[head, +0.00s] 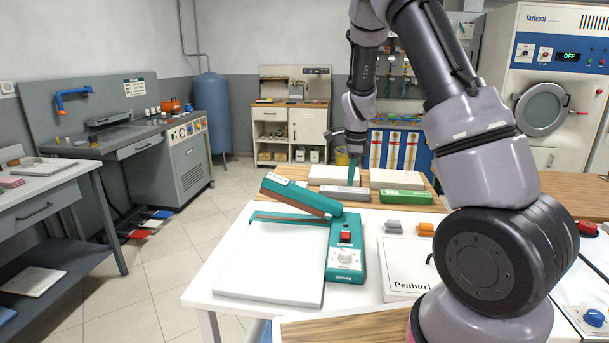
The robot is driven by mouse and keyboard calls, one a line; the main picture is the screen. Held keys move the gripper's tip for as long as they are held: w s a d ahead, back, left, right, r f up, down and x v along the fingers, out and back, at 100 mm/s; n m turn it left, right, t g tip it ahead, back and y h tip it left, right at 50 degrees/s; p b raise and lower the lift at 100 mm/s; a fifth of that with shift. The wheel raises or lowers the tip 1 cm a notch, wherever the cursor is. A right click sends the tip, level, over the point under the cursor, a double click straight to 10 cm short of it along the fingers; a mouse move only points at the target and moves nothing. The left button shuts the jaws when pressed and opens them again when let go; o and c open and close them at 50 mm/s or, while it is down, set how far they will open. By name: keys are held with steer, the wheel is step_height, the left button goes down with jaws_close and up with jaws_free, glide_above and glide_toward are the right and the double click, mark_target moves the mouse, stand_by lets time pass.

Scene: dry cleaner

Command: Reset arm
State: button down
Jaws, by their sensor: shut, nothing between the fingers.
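My arm rises at the right of the head view, bends over at the top and hangs down near the middle. I cannot tell whether the tips touch the grey box (344,193) behind the teal machine. The green box (404,196) lies just right of it.
A teal heat sealer (346,262) with a raised lid stands on the white table (205,290). A white Penhurl box (400,275) and small grey (393,226) and orange (426,229) blocks lie beside it. A dry-cleaning machine (555,70) stands back right. The tiled floor at left is open.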

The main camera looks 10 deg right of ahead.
steer(key=s+r+n+t+y, duration=0.1)
steer(key=s+r+n, duration=0.4)
steer(key=r, duration=0.5)
steer(key=s+r+n+t+y, duration=0.1)
steer(key=s+r+n+t, duration=0.15)
steer(key=s+r, duration=0.65)
steer(key=s+r+n+t, duration=0.1)
steer(key=s+r+n, duration=0.3)
steer(key=s, duration=0.4)
steer(key=s+a+r+n+t, duration=0.1)
steer(key=s+r+n, duration=0.2)
steer(key=s, duration=0.5)
steer(key=shift+r+n, duration=0.35)
steer(key=shift+n, duration=0.5)
steer(key=shift+a, duration=0.1)
